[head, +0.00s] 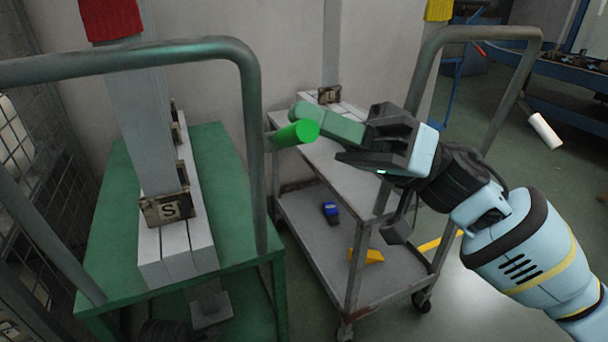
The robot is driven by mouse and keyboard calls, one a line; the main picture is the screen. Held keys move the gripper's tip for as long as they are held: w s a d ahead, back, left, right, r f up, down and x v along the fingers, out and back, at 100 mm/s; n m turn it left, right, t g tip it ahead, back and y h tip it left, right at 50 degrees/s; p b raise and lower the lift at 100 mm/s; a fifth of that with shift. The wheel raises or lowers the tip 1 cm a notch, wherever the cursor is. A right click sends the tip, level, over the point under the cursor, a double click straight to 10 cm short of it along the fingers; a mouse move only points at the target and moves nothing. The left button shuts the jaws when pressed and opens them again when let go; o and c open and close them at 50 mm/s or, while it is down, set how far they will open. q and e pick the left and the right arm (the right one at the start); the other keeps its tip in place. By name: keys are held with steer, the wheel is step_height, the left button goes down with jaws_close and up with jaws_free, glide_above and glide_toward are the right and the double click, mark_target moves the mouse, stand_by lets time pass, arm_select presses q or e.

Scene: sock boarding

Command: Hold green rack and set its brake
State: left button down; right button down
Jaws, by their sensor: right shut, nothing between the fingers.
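The green rack (104,240) stands at left, with a grey tubular handle (251,120) and long pale boards on its top, one upright. A plate marked S (168,208) is on the boards. A bright green cylinder (295,134) shows just right of the handle's post. A duller green bar (335,126) lies beside it, in front of my right gripper; I cannot tell whether they are joined. My right gripper (364,152) is shut and empty, pointing left. I cannot tell whether it touches the green bar. My left gripper is out of view.
A grey two-shelf cart (300,218) on castors stands close right of the rack, with its own tubular handle (425,75). A blue item (330,211) and a yellow item (368,256) lie on its lower shelf. Wire mesh (50,165) borders the left; open floor lies at right.

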steer(key=shift+s+f+n, duration=0.1)
steer(key=shift+f+n, duration=0.1)
steer(key=shift+n, duration=0.2)
step_height(320, 180, down, 8)
steer(key=n+g+h, duration=0.4)
steer(key=n+g, duration=0.7)
steer(key=n, duration=0.5)
steer(key=shift+s+d+f+n, duration=0.15)
steer(key=shift+s+f+n, duration=0.1)
steer(key=shift+s+n, duration=0.1)
steer(key=w+d+f, duration=0.1)
steer(key=w+d, duration=0.3)
steer(key=d, duration=0.4)
steer(key=shift+d, duration=0.25)
